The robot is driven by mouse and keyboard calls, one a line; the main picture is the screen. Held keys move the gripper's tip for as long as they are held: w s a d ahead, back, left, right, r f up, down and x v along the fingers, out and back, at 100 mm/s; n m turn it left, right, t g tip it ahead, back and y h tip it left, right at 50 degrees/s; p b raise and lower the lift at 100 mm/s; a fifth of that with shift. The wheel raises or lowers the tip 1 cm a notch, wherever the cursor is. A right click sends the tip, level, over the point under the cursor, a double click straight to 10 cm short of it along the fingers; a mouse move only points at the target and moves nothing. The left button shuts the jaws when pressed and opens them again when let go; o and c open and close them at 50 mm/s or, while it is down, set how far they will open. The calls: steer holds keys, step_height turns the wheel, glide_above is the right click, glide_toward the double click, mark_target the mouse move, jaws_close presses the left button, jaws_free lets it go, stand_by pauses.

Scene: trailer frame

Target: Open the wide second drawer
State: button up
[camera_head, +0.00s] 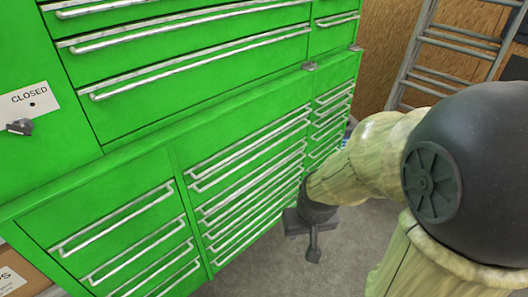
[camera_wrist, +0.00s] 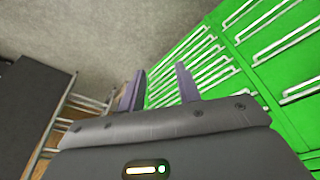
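A green tool cabinet (camera_head: 130,135) with white bar handles fills the left and middle of the head view. Its lower part has a middle column of wide drawers (camera_head: 250,165), all looking shut. The upper chest has wide drawers (camera_head: 190,65) too, also shut; I cannot tell which one the task names. My gripper (camera_head: 308,236) is low in front of the lower cabinet's right side, apart from the handles as far as I can tell. In the wrist view my gripper (camera_wrist: 159,78) has its two fingers spread with nothing between them; the drawer handles (camera_wrist: 195,65) show beyond.
A narrow drawer column (camera_head: 330,115) is at the right, and another column (camera_head: 125,240) at the lower left. A metal ladder (camera_head: 440,45) leans near a wooden wall (camera_head: 385,35). The grey floor (camera_head: 265,265) before the cabinet is clear. A "CLOSED" sign (camera_head: 32,101) is at left.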

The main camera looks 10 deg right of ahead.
steer(key=shift+s, duration=0.15)
steer(key=w+a+f+m+t+y+b, duration=0.1)
steer(key=w+a+f+m+t+b, duration=0.35)
steer(key=w, duration=0.55)
steer(key=w+a+f+m+t+y+b, duration=0.1)
steer(key=w+a+f+m+t+b, duration=0.15)
steer(key=w+f+b, duration=0.6)
steer(key=w+a+f+m+t+y+b, duration=0.15)
steer(key=w+a+f+t, duration=0.3)
steer(key=w, duration=0.75)
steer(key=w+d+f+m+t+h+b, duration=0.4)
steer(key=d+f+m+t+h+b, duration=0.2)
steer(key=m, duration=1.1)
step_height(320, 180, down, 2)
steer(key=t+h+b, duration=0.1)
steer(key=h+b, duration=0.1)
steer(key=h, duration=0.1)
steer(key=shift+w+f+t, duration=0.15)
steer(key=shift+w+t, duration=0.05)
steer(key=shift+t, duration=0.15)
steer(key=shift+w+m, duration=0.1)
steer(key=shift+m, duration=0.15)
